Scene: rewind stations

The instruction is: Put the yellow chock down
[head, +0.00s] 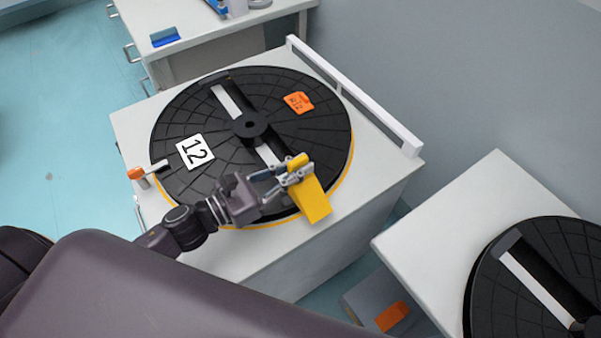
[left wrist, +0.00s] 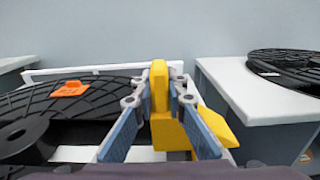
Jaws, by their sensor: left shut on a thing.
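My left gripper (head: 293,179) is shut on the yellow chock (head: 313,201). In the head view it holds the chock over the near right edge of the black reel marked 12 (head: 212,120). The left wrist view shows the chock (left wrist: 160,95) upright between both fingers of the left gripper (left wrist: 160,100), with its wedge part reaching to the right. I cannot tell whether the chock touches the reel or the table. My right gripper is not in view.
The reel lies on a white station (head: 135,125) with a white rail (head: 355,95) at its back. An orange tag (head: 298,103) lies on the reel, and an orange-tipped lever (head: 136,173) stands at its left. A second station (head: 410,245) with another reel (head: 520,250) is at right, across a gap.

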